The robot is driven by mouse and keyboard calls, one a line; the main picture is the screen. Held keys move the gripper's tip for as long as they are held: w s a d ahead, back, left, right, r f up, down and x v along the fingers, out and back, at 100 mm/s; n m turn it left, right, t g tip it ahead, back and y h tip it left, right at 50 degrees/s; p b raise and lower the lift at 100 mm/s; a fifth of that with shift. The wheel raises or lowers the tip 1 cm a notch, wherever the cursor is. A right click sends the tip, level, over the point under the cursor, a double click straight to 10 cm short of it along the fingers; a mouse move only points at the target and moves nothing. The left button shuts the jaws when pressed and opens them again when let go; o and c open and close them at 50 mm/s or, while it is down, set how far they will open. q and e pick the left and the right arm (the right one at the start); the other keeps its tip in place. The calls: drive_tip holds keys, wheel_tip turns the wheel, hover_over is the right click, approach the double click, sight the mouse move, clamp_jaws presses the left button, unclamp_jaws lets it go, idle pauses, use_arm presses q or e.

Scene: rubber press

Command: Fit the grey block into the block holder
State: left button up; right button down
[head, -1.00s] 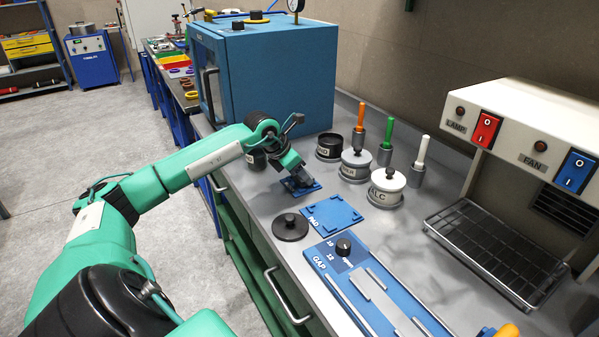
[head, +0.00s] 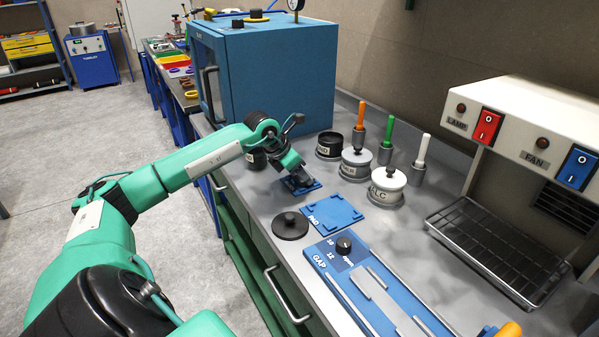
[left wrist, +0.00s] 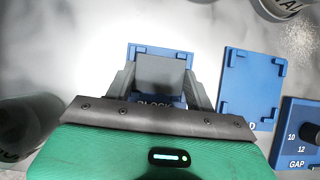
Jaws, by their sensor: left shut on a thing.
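The grey block (left wrist: 160,74) is between the two fingers of my left gripper (left wrist: 160,88) in the left wrist view. The gripper is shut on it. The block holder is a small blue plate (left wrist: 183,50) on the bench, directly under and around the block as seen from the wrist; its lettering is partly covered. In the head view, my left gripper (head: 300,181) is low over the blue holder (head: 314,184), and its fingers hide most of the block. I cannot tell whether the block is seated in the holder or just above it. My right gripper is not in view.
The blue PAD plate (head: 334,214) lies just right of the holder, with a black round lid (head: 290,226) in front. Labelled pots, such as the white one (head: 387,186), stand behind. The blue cabinet (head: 275,75) is close at the back left.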

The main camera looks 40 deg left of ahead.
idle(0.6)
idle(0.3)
use_arm(q)
drive_tip(key=o, duration=1.3)
drive_tip(key=shift+f, duration=0.1)
drive_tip(key=shift+r+p, duration=1.85)
drive_tip(key=shift+r, duration=1.7)
